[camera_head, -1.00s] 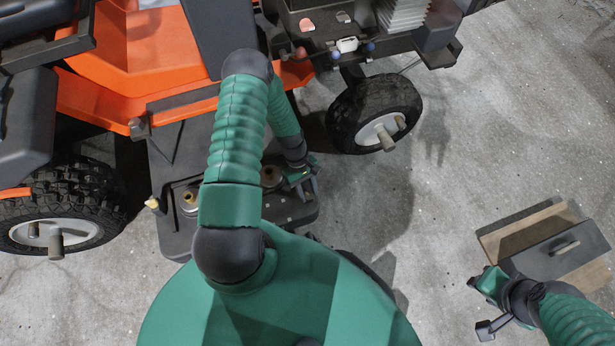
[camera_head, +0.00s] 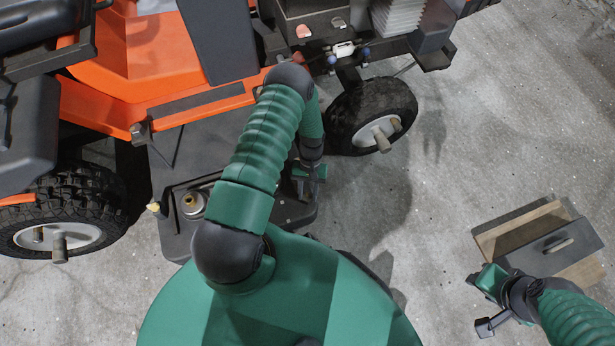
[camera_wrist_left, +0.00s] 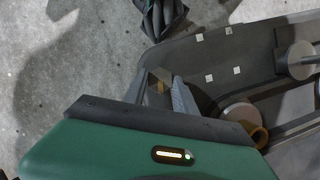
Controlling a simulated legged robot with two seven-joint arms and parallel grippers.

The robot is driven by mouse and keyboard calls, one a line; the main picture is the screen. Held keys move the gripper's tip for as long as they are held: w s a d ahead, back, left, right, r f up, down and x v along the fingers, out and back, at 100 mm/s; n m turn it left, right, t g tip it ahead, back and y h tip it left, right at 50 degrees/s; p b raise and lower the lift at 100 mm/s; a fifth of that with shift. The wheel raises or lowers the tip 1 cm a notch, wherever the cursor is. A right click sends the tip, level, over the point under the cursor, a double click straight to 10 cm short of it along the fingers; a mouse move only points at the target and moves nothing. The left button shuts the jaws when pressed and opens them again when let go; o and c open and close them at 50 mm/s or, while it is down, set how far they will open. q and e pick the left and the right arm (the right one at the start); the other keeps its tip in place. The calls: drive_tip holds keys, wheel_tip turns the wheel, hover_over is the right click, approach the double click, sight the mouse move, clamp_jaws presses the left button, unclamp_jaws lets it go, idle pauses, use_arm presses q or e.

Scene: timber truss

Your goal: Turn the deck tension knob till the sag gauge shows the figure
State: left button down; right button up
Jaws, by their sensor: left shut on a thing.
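My left gripper (camera_head: 301,188) is at the right end of the black mower deck (camera_head: 176,235). The black deck shows to the right of the fingers there, with several small white squares. I cannot make out a sag gauge or its figure.
The orange mower (camera_head: 130,70) fills the upper left. Its front wheel (camera_head: 372,115) stands just beyond my left gripper. A brass-topped fitting (camera_head: 191,203) rises from the deck. A wooden box with a dark handled panel (camera_head: 555,246) lies on bare concrete near my right gripper.

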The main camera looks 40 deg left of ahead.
idle(0.5)
use_arm(q)
drive_tip(key=c, duration=1)
unclamp_jaws()
drive_tip(key=p+v, duration=0.6)
drive_tip(key=v, duration=1)
drive_tip(key=shift+w+r+p, duration=0.15)
drive_tip(key=shift+r+p, duration=0.2)
drive_tip(key=shift+r, duration=0.05)
